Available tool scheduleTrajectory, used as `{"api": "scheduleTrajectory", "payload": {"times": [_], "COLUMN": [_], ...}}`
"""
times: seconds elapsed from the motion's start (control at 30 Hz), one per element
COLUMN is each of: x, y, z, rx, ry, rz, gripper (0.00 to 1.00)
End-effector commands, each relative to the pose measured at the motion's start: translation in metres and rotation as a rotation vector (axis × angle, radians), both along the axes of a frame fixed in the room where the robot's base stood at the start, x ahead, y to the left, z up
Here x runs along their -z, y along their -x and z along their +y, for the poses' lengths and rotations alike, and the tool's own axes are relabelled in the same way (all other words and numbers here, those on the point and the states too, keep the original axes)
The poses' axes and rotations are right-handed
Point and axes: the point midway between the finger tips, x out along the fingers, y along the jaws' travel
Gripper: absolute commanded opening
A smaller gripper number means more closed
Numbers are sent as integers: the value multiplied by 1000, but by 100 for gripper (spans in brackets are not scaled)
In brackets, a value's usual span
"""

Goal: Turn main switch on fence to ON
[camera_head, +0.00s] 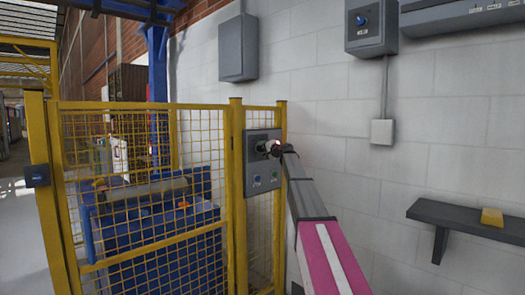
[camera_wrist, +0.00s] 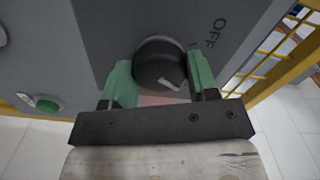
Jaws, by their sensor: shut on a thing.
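The main switch is a round dark knob (camera_wrist: 160,62) on a grey panel (camera_wrist: 60,50), with the word OFF printed beside it in the wrist view. My gripper (camera_wrist: 160,85) has its two green fingers on either side of the knob, shut on it. The knob's pointer and any ON marking are not clear to me. In the head view the grey panel (camera_head: 262,183) hangs on the yellow mesh fence (camera_head: 237,165), and my arm reaches it from the lower right, covering the knob.
A green button (camera_wrist: 47,105) sits on the panel. Behind the fence is a blue machine (camera_head: 150,225). A grey box with a blue knob (camera_head: 371,27) is on the white wall. A dark shelf (camera_head: 450,217) holds a yellow block (camera_head: 492,217) at right.

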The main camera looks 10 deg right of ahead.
Motion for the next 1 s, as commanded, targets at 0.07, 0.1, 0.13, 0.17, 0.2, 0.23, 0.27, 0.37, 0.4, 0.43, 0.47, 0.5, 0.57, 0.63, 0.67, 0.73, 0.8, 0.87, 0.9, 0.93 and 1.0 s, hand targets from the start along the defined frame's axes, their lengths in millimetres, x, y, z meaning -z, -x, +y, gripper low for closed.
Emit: {"api": "scheduleTrajectory", "payload": {"times": [0.07, 0.1, 0.13, 0.17, 0.2, 0.23, 0.27, 0.37, 0.4, 0.43, 0.47, 0.5, 0.57, 0.63, 0.67, 0.73, 0.8, 0.87, 0.9, 0.93, 1.0], "x": [0, 0, 0, 1, 1, 1, 1, 1, 1, 1, 1, 1, 1, 1, 1, 1, 1, 1, 1, 0, 0], "y": [0, 0, 0, 0, 0, 0, 0, 0, 0, 0, 0, 0, 0, 0, 0, 0, 0, 0, 0, 0, 0], "z": [0, 0, 0, 0, 0, 0, 0, 0, 0, 0, 0, 0, 0, 0, 0, 0, 0, 0, 0, 0, 0], "rx": [-1, -1, -1, -1, -1, -1, -1, -1, -1, -1, -1, -1, -1, -1, -1, 0, 0, 0, 0, 0, 0], "ry": [-24, -34, -41, -46, -53, -57, -61, -69, -70, -70, -71, -71, -71, -72, -73, -73, -72, -72, -71, -71, -71], "rz": [18, 25, 30, 35, 40, 43, 46, 52, 52, 53, 53, 53, 53, 53, 53, 53, 52, 52, 52, 52, 52], "gripper": [30, 30, 30, 30, 30, 30, 30, 30, 30, 30, 30, 30, 30, 30, 30, 30, 73, 80, 80, 80, 80]}}
